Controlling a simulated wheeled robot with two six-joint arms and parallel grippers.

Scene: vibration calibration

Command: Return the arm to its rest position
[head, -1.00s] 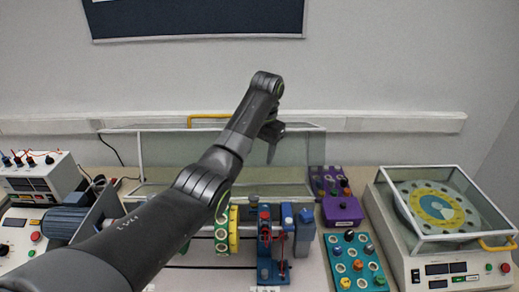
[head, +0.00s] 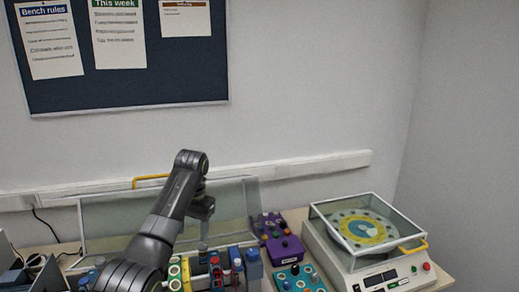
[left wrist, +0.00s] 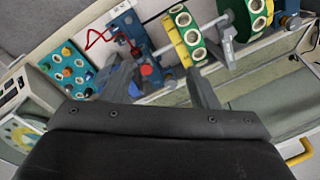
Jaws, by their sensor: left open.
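My left arm comes in from the lower left of the head view, with its elbow raised. Its gripper (head: 205,215) hangs in front of the clear guard, above the bench, and a fingertip shows beside the blue and red stand. In the left wrist view the two fingers (left wrist: 163,85) are spread apart with nothing held between them. Beyond them are a blue stand with a red knob (left wrist: 146,70) and a green and yellow rotor with holes (left wrist: 188,35); neither is gripped. My right gripper is in neither view.
The clear guard (head: 100,228) with a yellow handle stands behind the rig. A purple tray (head: 285,248) and a teal tray (left wrist: 60,68) hold several knobs. A balancing machine (head: 315,235) with a clear lid stands at the right. Open air lies above the bench.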

